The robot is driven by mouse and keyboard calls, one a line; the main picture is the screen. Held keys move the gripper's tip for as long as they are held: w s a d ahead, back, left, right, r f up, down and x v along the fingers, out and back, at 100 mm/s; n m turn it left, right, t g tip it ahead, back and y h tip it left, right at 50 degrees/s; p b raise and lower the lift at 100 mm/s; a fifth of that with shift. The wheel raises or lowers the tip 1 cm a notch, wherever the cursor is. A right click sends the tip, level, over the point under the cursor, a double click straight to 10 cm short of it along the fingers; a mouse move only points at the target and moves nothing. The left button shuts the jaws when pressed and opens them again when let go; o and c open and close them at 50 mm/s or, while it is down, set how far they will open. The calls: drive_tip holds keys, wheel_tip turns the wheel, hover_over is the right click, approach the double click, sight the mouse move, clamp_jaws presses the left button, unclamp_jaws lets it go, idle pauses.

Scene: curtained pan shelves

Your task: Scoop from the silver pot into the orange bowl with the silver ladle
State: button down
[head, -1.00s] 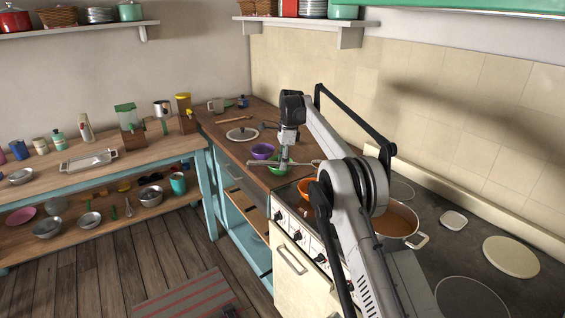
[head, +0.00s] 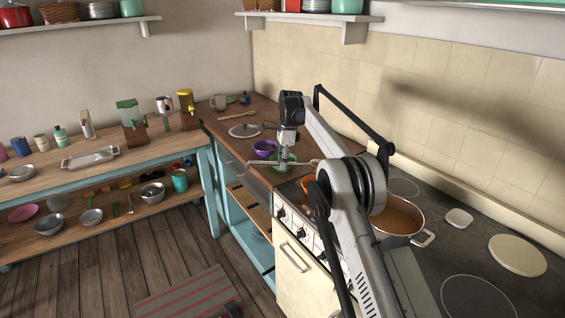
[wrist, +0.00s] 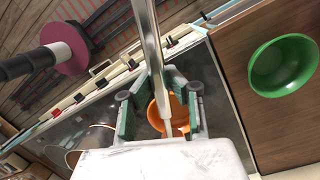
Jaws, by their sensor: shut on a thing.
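The silver pot (head: 420,239), with brown contents, stands on the stove, partly hidden behind my arm. The orange bowl (head: 307,184) sits left of the pot, largely hidden by my arm. In the wrist view the orange bowl (wrist: 154,116) shows below and between my fingers. My gripper (head: 285,161) is shut on the handle of the silver ladle (head: 262,163), held roughly level above the counter side. In the wrist view the ladle handle (wrist: 148,35) runs between the fingers of my gripper (wrist: 161,108). I cannot make out the ladle's cup clearly.
A lid (head: 244,131) lies farther back. The hob right of the pot holds a round cream board (head: 517,255) and a small white dish (head: 459,218).

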drive_tip(key=b, duration=0.2)
drive_tip(key=shift+f+t+b, duration=0.2)
drive_tip(key=shift+t+b, duration=0.15)
drive_tip(key=shift+t, duration=0.05)
drive_tip(key=shift+s+t+b, duration=0.15)
drive_tip(key=shift+t+b, duration=0.35)
drive_tip(key=shift+b, duration=0.6)
drive_tip(key=shift+b, duration=0.35)
drive_tip(key=shift+s+t+b, duration=0.1)
drive_tip(key=shift+t+b, duration=0.3)
drive_tip(key=shift+t, duration=0.1)
drive_tip(key=shift+r, duration=0.1)
drive_tip(key=t+b, duration=0.2)
drive_tip(key=b, duration=0.1)
drive_tip(key=shift+s+f+y, duration=0.15)
drive_tip(key=shift+f+y, duration=0.15)
drive_tip(key=shift+r+t+b, duration=0.15)
drive_tip(key=shift+t+b, duration=0.3)
drive_tip(key=shift+t, duration=0.05)
